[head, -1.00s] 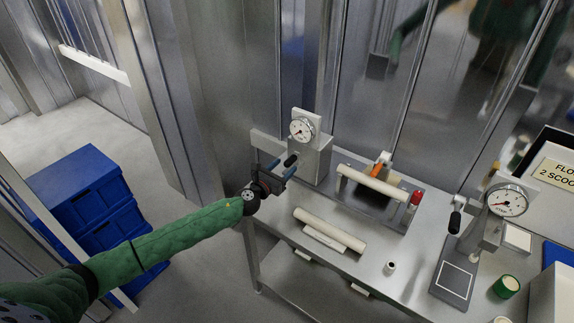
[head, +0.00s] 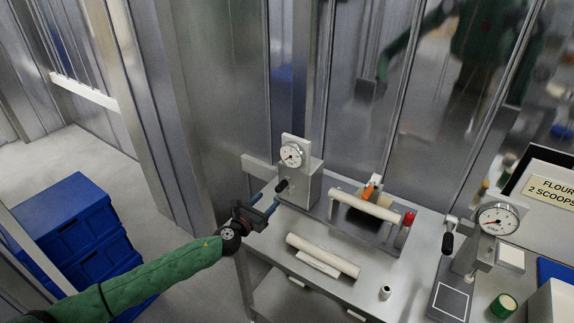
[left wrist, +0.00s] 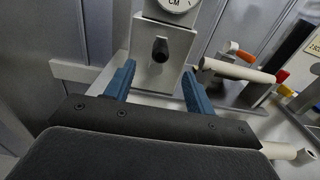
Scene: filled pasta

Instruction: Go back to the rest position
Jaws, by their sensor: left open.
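My left gripper (head: 262,209) is at the left end of the metal table, in front of the left gauge stand (head: 301,187). In the left wrist view my left gripper (left wrist: 158,85) has its two blue fingers spread apart with nothing between them. The stand's dark knob (left wrist: 160,49) shows beyond and between the fingers, seemingly apart from them. My right gripper is not in view, apart from what may be a reflection in the wall.
A rolling pin (head: 322,255) lies on the table (head: 345,287), with another roller (head: 366,205) behind it. A second gauge stand (head: 483,253) is at right. A labelled bin (head: 552,191) stands far right. Blue crates (head: 80,228) sit on the floor at left.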

